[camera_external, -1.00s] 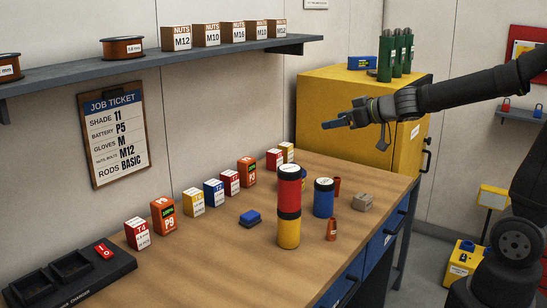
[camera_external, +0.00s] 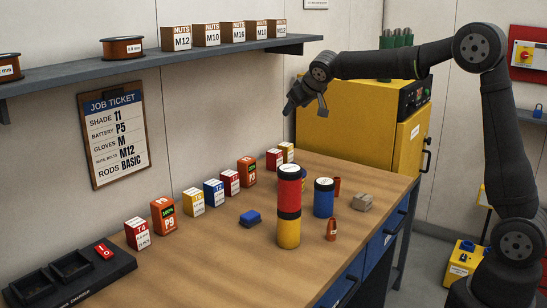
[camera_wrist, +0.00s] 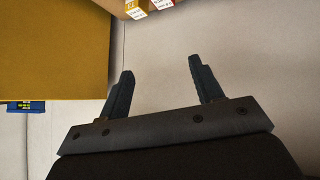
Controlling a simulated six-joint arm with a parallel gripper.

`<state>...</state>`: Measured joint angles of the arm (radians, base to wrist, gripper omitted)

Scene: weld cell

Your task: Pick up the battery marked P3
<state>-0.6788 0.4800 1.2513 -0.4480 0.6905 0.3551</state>
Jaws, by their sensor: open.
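Two orange batteries stand upright in the row at the back of the workbench (camera_external: 215,262). The nearer battery (camera_external: 163,217) is marked P9. The farther battery (camera_external: 246,172) has a small label that looks like P3, hard to read at this size. My gripper (camera_external: 306,108) is open and empty, high above the far end of the bench, in front of the yellow cabinet and well away from both batteries. In the wrist view my gripper (camera_wrist: 162,68) shows two spread fingers with nothing between them; no battery is visible there.
Small boxes, such as a red T4 box (camera_external: 137,233), stand close beside the batteries. A red and yellow cylinder stack (camera_external: 289,200) and a blue cylinder (camera_external: 323,198) stand in front. The yellow cabinet (camera_external: 345,115) and the wall shelf (camera_external: 200,65) border the space.

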